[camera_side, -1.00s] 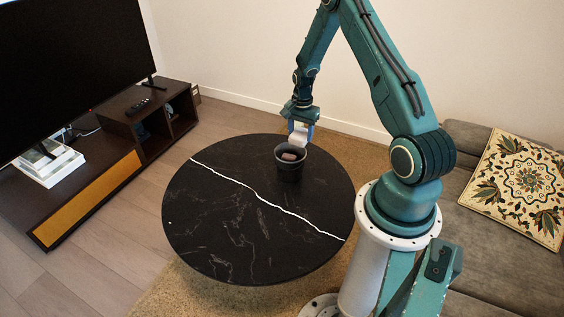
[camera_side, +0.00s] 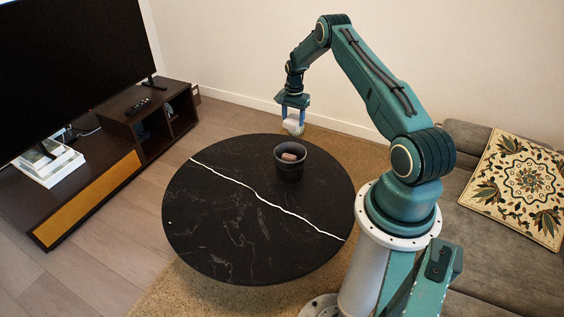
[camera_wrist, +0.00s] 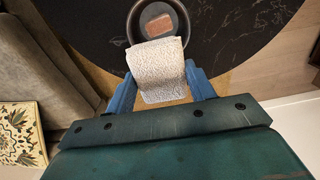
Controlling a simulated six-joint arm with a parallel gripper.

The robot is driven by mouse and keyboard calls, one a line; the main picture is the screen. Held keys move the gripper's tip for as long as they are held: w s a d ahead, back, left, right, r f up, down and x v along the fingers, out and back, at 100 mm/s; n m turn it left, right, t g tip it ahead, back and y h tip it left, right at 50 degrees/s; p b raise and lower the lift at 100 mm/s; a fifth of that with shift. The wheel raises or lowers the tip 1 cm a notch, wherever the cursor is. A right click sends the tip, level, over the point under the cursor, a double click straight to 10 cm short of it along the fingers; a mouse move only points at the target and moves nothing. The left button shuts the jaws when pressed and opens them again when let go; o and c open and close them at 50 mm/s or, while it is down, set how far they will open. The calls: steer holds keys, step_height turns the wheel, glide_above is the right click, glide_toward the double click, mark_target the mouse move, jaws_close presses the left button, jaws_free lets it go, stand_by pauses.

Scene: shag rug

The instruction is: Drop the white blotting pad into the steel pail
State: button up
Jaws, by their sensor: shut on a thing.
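My gripper (camera_side: 293,118) is shut on the white blotting pad (camera_side: 293,127). In the wrist view the pad (camera_wrist: 159,70) is a pale, textured piece between the two blue fingers of my gripper (camera_wrist: 161,87). In the side view it hangs above and behind the pail, near the far edge of the table. The dark steel pail (camera_side: 290,172) stands upright on the table, and its rim (camera_wrist: 132,22) shows beyond the pad in the wrist view. A reddish-brown block (camera_wrist: 160,24) lies inside the pail. The pad hides part of the pail's near rim in the wrist view.
The round black table (camera_side: 230,225) with a white vein is otherwise clear. A low TV cabinet (camera_side: 90,185) with a large screen stands at the left. A grey sofa (camera_side: 500,255) with a patterned cushion (camera_side: 515,185) is at the right.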

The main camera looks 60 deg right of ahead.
steer(key=shift+f, duration=0.85)
steer(key=shift+f, duration=0.1)
steer(key=shift+f, duration=2.9)
steer(key=o, duration=0.9)
steer(key=shift+o, duration=0.2)
steer(key=shift+r, duration=0.1)
step_height(320, 180, up, 14)
steer(key=shift+f, duration=0.15)
